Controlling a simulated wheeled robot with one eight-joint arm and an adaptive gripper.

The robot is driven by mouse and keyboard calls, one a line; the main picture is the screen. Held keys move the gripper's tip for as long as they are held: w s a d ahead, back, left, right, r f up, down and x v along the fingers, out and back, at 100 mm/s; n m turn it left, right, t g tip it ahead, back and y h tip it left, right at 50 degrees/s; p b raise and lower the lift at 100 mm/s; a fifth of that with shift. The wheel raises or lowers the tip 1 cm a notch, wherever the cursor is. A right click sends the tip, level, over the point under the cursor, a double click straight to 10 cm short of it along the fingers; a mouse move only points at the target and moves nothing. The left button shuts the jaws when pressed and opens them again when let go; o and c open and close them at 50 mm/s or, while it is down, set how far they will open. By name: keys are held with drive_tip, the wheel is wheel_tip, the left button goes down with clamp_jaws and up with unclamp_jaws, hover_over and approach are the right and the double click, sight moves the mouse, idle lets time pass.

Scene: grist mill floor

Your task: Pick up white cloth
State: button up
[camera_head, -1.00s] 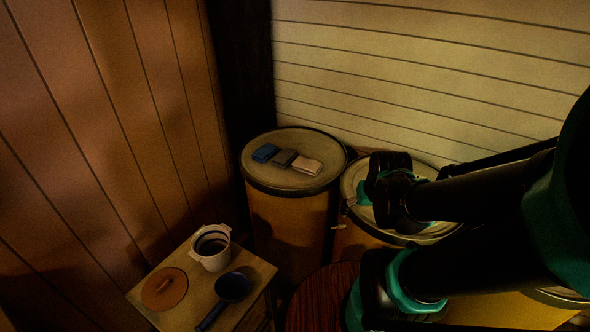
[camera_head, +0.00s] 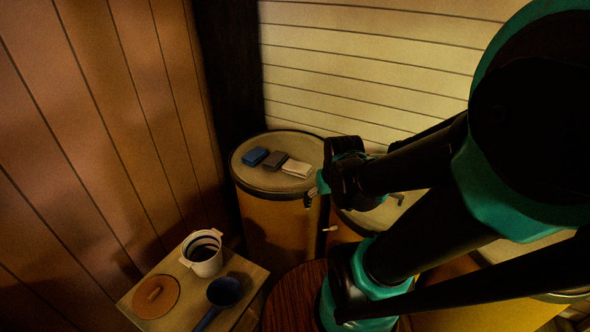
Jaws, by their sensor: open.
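The white cloth (camera_head: 297,169) lies folded on top of the left barrel (camera_head: 250,184), at the right end of a short row of folded cloths. My gripper (camera_head: 315,190) is at the right edge of that barrel top, to the right of the white cloth and apart from it in the picture. It is open, and nothing shows between its fingers. My arm reaches in from the right and hides much of the barrel behind it.
A grey cloth (camera_head: 273,160) and a blue cloth (camera_head: 254,156) lie left of the white one. A small table (camera_head: 173,264) at the lower left bears a white pot (camera_head: 203,262), a round brown lid (camera_head: 155,296) and a dark blue pan (camera_head: 224,292). Walls stand close behind.

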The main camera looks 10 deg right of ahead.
drive_tip(key=w+a+r+n+g, duration=0.1)
drive_tip(key=w+r+n, duration=0.2)
drive_tip(key=w, duration=0.6)
drive_tip(key=w+a+r+n+g, duration=0.15)
drive_tip(key=w+r+n, duration=0.25)
drive_tip(key=w, duration=0.6)
drive_tip(key=w+a+r+n+g, duration=0.1)
drive_tip(key=w+r+n+g, duration=0.15)
drive_tip(key=w, duration=0.65)
drive_tip(key=t, duration=0.1)
hover_over(298, 165)
drive_tip(key=shift+n, duration=0.35)
drive_tip(key=f, duration=1.1)
drive_tip(key=shift+s+f, duration=0.15)
drive_tip(key=shift+s, duration=0.15)
drive_tip(key=shift+w+a+f, duration=0.1)
drive_tip(key=shift+w+f, duration=0.05)
drive_tip(key=shift+f, duration=1.2)
drive_tip(key=shift+w+f, duration=0.1)
drive_tip(key=shift+f, duration=1.2)
drive_tip(key=c, duration=1.4)
drive_tip(key=shift+o, duration=0.2)
drive_tip(key=shift+r, duration=0.15)
wheel_tip(298, 165, up, 20)
